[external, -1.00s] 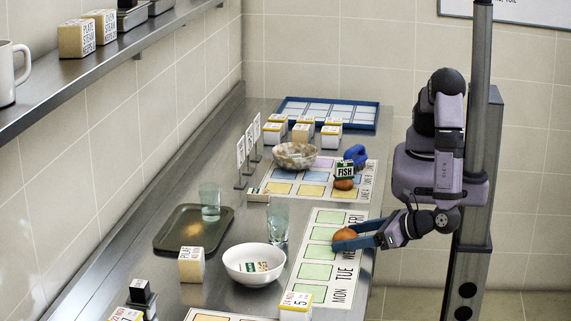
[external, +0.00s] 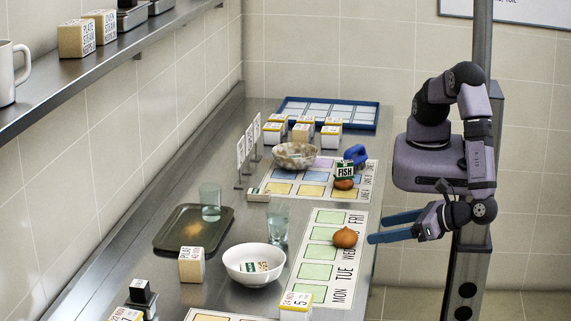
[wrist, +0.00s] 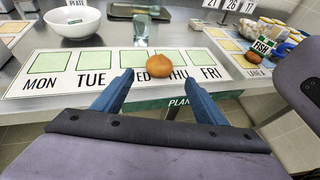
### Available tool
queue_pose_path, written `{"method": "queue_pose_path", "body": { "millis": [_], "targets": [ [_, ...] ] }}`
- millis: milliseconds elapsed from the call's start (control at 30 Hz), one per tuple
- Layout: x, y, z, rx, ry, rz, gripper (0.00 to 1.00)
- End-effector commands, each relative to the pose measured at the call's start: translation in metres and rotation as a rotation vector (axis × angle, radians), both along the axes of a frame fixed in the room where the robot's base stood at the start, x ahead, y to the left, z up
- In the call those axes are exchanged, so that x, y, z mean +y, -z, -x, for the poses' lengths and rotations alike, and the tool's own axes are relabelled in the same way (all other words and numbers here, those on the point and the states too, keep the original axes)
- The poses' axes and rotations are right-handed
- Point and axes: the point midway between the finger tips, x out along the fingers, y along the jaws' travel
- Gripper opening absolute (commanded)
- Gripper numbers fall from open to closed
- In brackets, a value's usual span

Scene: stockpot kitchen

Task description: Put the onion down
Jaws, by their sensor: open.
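The onion (external: 345,238) is brown and round. It sits on the weekday mat (external: 302,290), at the mat's edge near my arm. In the wrist view the onion (wrist: 161,78) lies at the WED and THU lettering, below the green squares and partly covering the letters. My gripper (external: 372,229) is open and empty, drawn back to the right of the onion. In the wrist view its two blue fingers (wrist: 157,84) stand wide apart, with the onion beyond their tips and apart from them.
A white bowl (external: 238,264) and a clear glass (external: 278,222) stand left of the mat. Behind are another mat with a FISH-labelled item (external: 345,171), a blue object (external: 356,154) and a speckled bowl (external: 294,149). The mat's green squares are bare.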

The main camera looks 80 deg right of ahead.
Motion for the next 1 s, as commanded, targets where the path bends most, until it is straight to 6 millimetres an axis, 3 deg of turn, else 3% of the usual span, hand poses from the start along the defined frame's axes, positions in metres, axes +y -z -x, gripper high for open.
{"method": "queue_pose_path", "body": {
  "millis": [233, 767, 867, 1000],
  "targets": [
    [0.006, -0.009, 0.019, 0.001, 0.000, 0.000, 0.66],
    [0.007, -0.009, 0.022, 0.001, 0.001, 0.000, 0.66],
    [0.004, -0.012, 0.015, 0.010, 0.027, -0.007, 0.66],
    [-0.011, -0.023, -0.009, 0.050, 0.138, -0.044, 0.66]
  ]
}}
